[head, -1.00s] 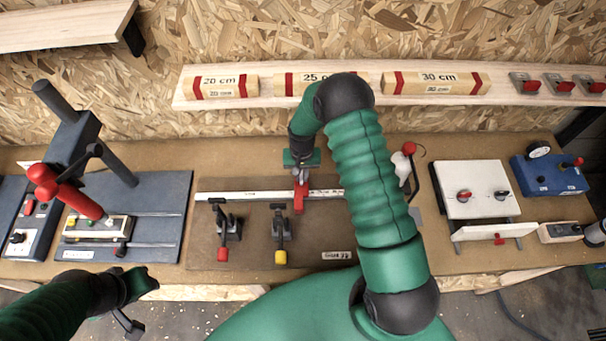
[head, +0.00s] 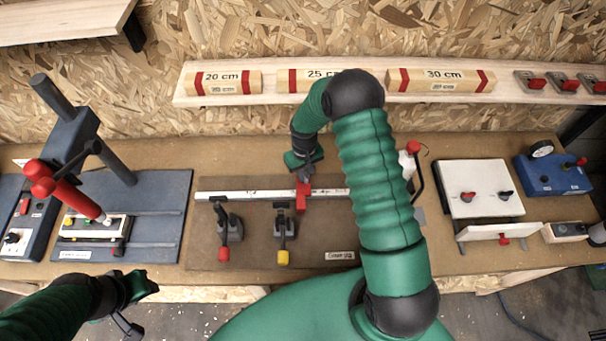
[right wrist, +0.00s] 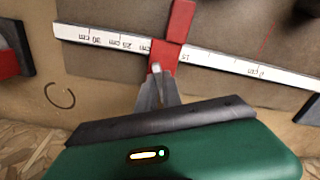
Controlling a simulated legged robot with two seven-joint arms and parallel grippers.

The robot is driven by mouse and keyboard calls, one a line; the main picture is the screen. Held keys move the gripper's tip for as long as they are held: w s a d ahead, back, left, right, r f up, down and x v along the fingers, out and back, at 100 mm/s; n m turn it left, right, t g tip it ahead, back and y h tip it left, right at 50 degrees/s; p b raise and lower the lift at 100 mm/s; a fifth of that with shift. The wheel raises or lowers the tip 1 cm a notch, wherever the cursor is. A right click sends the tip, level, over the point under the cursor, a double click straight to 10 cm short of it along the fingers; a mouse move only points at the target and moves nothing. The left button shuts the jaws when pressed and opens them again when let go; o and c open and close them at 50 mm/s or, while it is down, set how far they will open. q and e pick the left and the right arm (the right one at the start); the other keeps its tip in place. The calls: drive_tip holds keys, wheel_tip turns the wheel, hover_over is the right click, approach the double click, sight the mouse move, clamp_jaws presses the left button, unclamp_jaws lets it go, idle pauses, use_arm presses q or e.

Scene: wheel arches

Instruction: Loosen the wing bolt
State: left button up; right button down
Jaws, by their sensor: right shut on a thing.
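A red slider (head: 303,193) sits across a white ruler rail (head: 245,195) on a brown board. It also shows in the right wrist view (right wrist: 180,22), over the rail's scale. My right gripper (right wrist: 156,80) is at the slider's wall-side end, with its fingers shut on a small pale metal piece, seemingly the wing bolt (right wrist: 156,67). The fingers hide most of it. In the head view my right gripper (head: 303,175) is tilted and reaches down to the slider. My left gripper (head: 143,285) hangs low at the left, away from the board; its jaws are unclear.
Two toggle clamps with red (head: 224,254) and yellow (head: 283,257) tips stand in front of the rail. A press with a red handle (head: 65,187) is at the left. A white panel fixture (head: 475,181) is at the right. Wooden length blocks (head: 440,80) lie on the shelf behind.

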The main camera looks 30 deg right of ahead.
drive_tip(key=n, duration=0.3)
drive_tip(key=shift+s+d+f+n+b, duration=0.1)
drive_tip(key=shift+s+f+n+b, duration=0.05)
drive_tip(key=shift+s+n+b, duration=0.25)
drive_tip(key=n, duration=0.3)
drive_tip(key=shift+w+d+n, duration=0.1)
drive_tip(key=shift+n, duration=0.2)
drive_tip(key=n, duration=0.4)
drive_tip(key=shift+d, duration=0.1)
drive_tip(key=shift+w+n, duration=0.25)
drive_tip(key=shift+n, duration=1.45)
drive_tip(key=shift+r, duration=0.2)
drive_tip(key=shift+d, duration=0.1)
drive_tip(key=c, duration=1.7)
unclamp_jaws()
drive_tip(key=shift+w, duration=0.1)
drive_tip(key=shift+o, duration=1)
